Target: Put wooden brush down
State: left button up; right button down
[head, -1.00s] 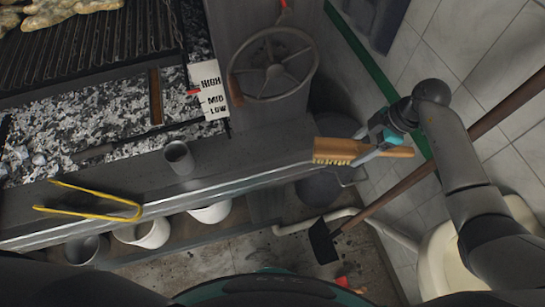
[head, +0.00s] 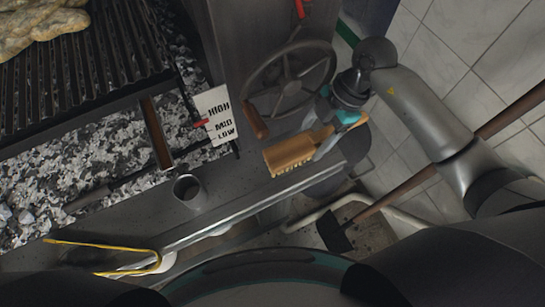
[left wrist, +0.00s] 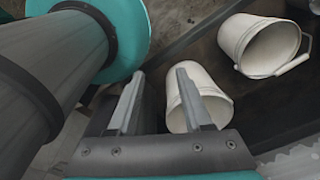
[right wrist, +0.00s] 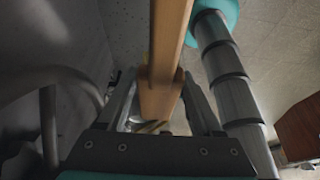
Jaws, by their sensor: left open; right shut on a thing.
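The wooden brush (head: 290,152) with pale bristles is in the head view, over the right end of the grill's metal front ledge (head: 235,205). My right gripper (head: 325,138) is shut on its handle. I cannot tell whether the bristles touch the ledge. The right wrist view shows the brush's wood (right wrist: 165,75) between the fingers of the right gripper (right wrist: 165,105). My left gripper (left wrist: 155,95) is open and empty in the left wrist view, pointing toward white buckets. It does not show in the head view.
A handwheel (head: 290,85) stands just behind the brush. A metal cup (head: 188,190) and yellow tongs (head: 100,248) are on the ledge to the left. The ledge between cup and brush is clear. White buckets (left wrist: 262,45) show in the left wrist view.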

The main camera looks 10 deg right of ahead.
aim_at(331, 130)
notch_tip(331, 130, down, 2)
jog(key=shift+a+f, duration=0.15)
notch_tip(331, 130, down, 4)
jog(key=shift+r+b, duration=0.15)
jog(key=shift+b, duration=0.3)
notch_tip(331, 130, down, 3)
jog(key=shift+f+b, duration=0.1)
jog(key=shift+b, duration=0.2)
jog(key=shift+f, duration=0.4)
jog(key=shift+c, duration=0.2)
grip_release()
pick_arm(q)
jog(key=shift+s+d+f, duration=0.2)
jog(key=shift+f, duration=0.2)
jog(key=shift+s+d+f, duration=0.15)
jog(key=shift+f, duration=0.2)
pick_arm(e)
jog(key=shift+d, duration=0.2)
jog(key=p+v, duration=0.1)
jog(key=v, duration=1.1)
jog(key=shift+a+r, duration=0.1)
pick_arm(q)
jog(key=shift+r, duration=0.65)
